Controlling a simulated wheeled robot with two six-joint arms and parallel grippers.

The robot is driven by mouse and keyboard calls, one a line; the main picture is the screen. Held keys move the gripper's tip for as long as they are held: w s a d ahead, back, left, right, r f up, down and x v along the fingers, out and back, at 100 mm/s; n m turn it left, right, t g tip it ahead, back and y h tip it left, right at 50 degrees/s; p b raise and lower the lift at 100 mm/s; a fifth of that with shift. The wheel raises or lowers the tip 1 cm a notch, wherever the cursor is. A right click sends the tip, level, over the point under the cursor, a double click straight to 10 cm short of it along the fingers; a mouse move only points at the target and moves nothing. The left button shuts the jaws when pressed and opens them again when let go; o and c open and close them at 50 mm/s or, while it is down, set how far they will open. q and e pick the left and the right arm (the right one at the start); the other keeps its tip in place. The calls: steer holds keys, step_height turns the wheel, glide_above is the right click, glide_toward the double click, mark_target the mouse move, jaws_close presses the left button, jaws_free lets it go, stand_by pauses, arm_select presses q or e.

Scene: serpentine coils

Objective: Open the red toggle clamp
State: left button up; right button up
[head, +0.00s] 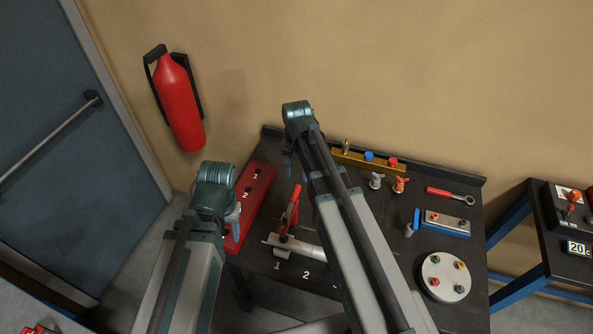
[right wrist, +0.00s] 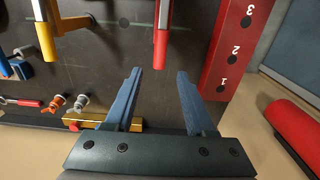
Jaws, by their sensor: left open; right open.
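The red toggle clamp (head: 288,218) stands on the dark bench near the numbers 1 and 2, its red handle slanting upward. Its handle also shows in the right wrist view (right wrist: 161,45), just beyond and between my right fingertips. My right gripper (right wrist: 159,73) is open and empty there, with its blue fingers apart and not touching the handle. In the head view my right gripper (head: 288,163) is mostly hidden by its own wrist, above and behind the clamp. My left gripper (head: 236,216) is open, left of the clamp over the red block; its fingers are mostly hidden.
A red numbered block (head: 262,188) lies left of the clamp. A yellow handle (right wrist: 45,40) stands beside the red one. A brass bar (head: 350,160), valves (head: 400,184), a wrench (head: 450,194) and a round plate (head: 436,268) occupy the bench's back and right.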

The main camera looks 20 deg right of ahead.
mark_target(297, 189)
step_height(297, 189, down, 9)
steer(key=b, duration=0.7)
steer(key=shift+r+b, duration=0.2)
steer(key=shift+b, duration=0.2)
steer(key=shift+r, duration=0.1)
steer(key=shift+c, duration=0.3)
jaws_close()
